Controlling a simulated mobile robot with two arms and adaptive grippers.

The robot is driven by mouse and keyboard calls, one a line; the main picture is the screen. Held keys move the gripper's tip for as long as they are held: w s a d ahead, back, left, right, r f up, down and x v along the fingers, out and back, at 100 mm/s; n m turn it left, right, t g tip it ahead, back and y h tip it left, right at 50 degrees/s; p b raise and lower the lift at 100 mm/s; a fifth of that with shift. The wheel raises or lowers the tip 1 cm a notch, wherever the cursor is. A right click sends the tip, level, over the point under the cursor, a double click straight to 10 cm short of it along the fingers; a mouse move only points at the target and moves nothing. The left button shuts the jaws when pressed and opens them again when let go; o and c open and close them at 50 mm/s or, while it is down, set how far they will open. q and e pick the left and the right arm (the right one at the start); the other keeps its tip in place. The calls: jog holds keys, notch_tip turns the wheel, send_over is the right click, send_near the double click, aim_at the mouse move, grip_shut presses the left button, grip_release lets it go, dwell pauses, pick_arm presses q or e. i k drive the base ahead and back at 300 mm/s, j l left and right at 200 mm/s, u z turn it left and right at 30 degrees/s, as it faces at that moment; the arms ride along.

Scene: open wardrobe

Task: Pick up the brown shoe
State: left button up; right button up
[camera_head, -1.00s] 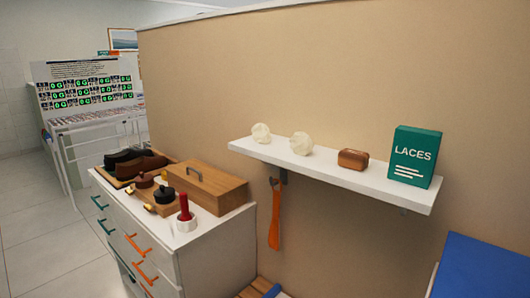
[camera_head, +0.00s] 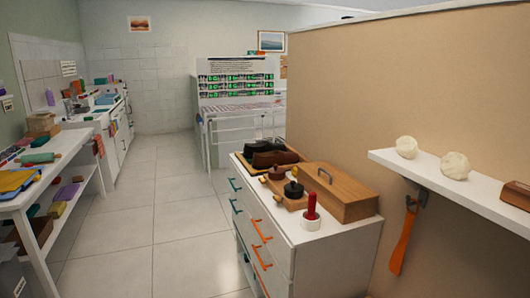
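The brown shoe (camera_head: 276,159) sits on a wooden tray (camera_head: 243,165) at the far end of the white dresser's top. A black shoe (camera_head: 262,146) lies just beside and behind it on the same tray. Polish items stand in front and partly crowd the brown shoe's near side. Neither of my grippers shows in the head view.
The white dresser (camera_head: 300,243) has teal and orange handles. On it are a wooden box (camera_head: 340,192) and a red-handled tool (camera_head: 311,207). A wall shelf (camera_head: 465,189) juts out at right, with an orange shoehorn (camera_head: 403,241) below. Tiled floor (camera_head: 180,215) is open left of the dresser.

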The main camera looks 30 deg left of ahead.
aim_at(263, 161)
jog(key=i+j+z, duration=0.1)
jog(key=j, duration=0.5)
jog(key=i+j+z, duration=0.1)
jog(key=i+j, duration=0.15)
jog(key=j, duration=0.35)
jog(key=i+j+z, duration=0.1)
jog(key=j, duration=0.5)
jog(key=i+j+z, duration=0.1)
jog(key=j, duration=0.5)
jog(key=i+j, duration=0.2)
jog(key=j, duration=0.45)
jog(key=i+j+z, duration=0.15)
jog(key=j, duration=0.45)
jog(key=k, duration=0.05)
